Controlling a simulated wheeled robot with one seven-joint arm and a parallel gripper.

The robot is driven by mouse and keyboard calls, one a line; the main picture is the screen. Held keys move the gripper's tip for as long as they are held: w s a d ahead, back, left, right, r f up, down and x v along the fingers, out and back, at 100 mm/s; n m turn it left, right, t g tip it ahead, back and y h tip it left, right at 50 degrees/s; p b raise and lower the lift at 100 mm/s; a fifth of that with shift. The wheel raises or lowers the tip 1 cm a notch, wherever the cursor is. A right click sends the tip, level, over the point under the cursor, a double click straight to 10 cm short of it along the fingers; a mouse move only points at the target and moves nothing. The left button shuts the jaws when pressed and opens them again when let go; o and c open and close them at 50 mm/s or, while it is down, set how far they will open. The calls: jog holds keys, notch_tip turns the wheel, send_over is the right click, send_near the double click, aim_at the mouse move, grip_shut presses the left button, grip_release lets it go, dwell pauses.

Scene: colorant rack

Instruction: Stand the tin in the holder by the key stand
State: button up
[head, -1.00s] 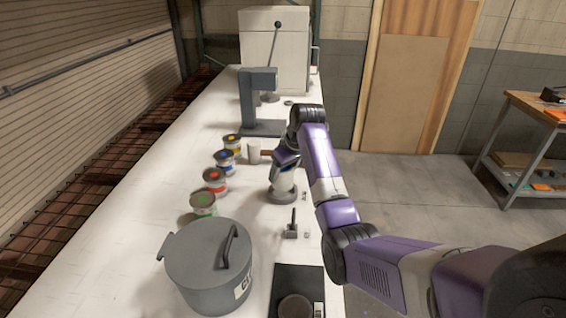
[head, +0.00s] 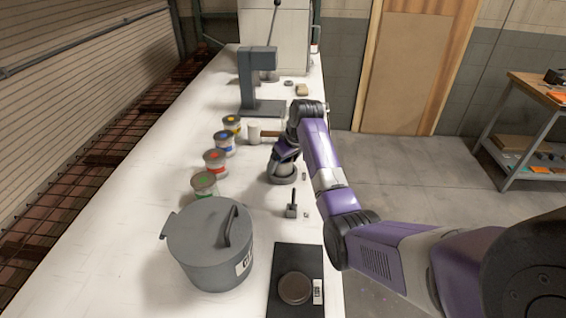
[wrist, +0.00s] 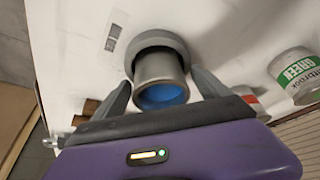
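A tin with a blue top (wrist: 160,92) stands in a round grey ring holder (wrist: 172,43) on the bench, in the wrist view. The ring also shows in the head view (head: 281,179), beside the small key stand (head: 291,210). My gripper (wrist: 160,78) has one finger on each side of the tin, with narrow gaps visible, so it looks open around the tin. In the head view my gripper (head: 284,158) is over the ring and hides most of the tin.
A row of colorant tins, with yellow (head: 232,125), blue (head: 225,143), red (head: 215,162) and green (head: 204,184) marks, stands to the left. A large grey lidded pot (head: 210,245) and a black scale (head: 283,262) are in front. A mallet (head: 254,133) lies behind.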

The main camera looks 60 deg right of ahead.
jog(key=shift+r, duration=0.1)
jog(key=b+v, duration=0.1)
jog(key=v, duration=1.1)
dwell(0.5)
